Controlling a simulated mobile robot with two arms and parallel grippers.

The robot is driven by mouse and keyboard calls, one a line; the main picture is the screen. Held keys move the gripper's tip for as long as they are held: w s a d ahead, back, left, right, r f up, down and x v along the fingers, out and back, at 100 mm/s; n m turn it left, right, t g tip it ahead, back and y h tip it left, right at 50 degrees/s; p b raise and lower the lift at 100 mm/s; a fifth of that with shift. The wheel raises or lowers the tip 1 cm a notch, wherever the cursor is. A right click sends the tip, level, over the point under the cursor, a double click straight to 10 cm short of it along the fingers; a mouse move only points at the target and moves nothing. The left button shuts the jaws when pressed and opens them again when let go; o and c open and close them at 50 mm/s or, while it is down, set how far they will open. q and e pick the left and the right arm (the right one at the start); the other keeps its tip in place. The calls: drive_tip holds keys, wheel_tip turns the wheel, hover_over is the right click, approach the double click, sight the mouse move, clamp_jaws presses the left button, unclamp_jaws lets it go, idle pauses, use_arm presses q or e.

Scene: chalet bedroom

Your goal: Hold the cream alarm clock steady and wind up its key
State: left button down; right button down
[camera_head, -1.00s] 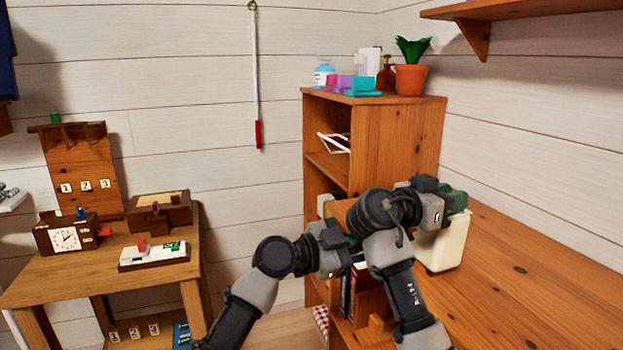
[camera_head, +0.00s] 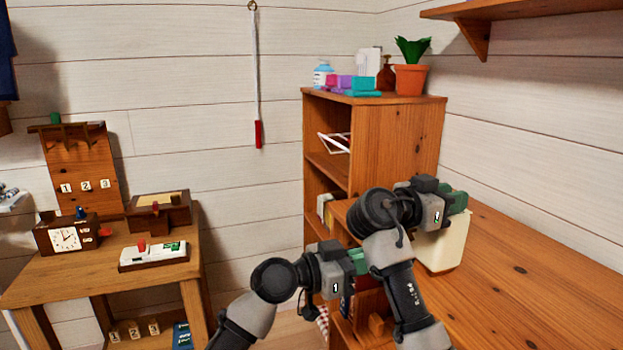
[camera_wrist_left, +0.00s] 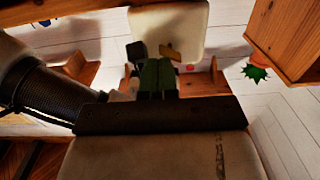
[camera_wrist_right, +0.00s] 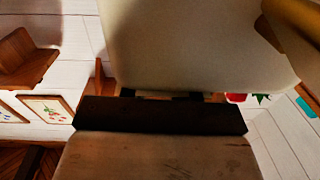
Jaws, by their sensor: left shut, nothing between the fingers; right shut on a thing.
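The cream alarm clock (camera_head: 446,246) stands on the wooden desk, partly hidden behind my right gripper. Its pale body fills the top of the right wrist view (camera_wrist_right: 190,45) and also shows in the left wrist view (camera_wrist_left: 168,28). My right gripper (camera_head: 458,203) is shut on the clock at its upper part; its fingertips are mostly hidden. My left gripper (camera_head: 358,262) is shut and empty, left of the clock and apart from it. In the left wrist view its green fingers (camera_wrist_left: 158,76) are together, below a small tan piece (camera_wrist_left: 174,53) that may be the key.
A tall wooden shelf (camera_head: 392,140) holds a potted plant (camera_head: 411,76) and small containers behind my arms. The desk (camera_head: 540,275) is clear to the right.

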use_arm(q)
drive_tip(key=x, duration=0.6)
drive_tip(key=shift+w+d, duration=0.1)
drive_tip(key=shift+d, duration=0.4)
drive_tip(key=shift+r, duration=0.25)
drive_tip(key=shift+w+r, duration=0.15)
drive_tip(key=shift+r, duration=0.5)
idle(0.5)
drive_tip(key=shift+w+a+f, duration=0.1)
drive_tip(key=shift+w+a, duration=0.15)
drive_tip(key=shift+w, duration=0.05)
drive_tip(key=shift+w+a+f, duration=0.2)
drive_tip(key=shift+w+a, duration=0.1)
drive_tip(key=shift+w, duration=0.35)
drive_tip(key=shift+f, duration=0.1)
idle(0.4)
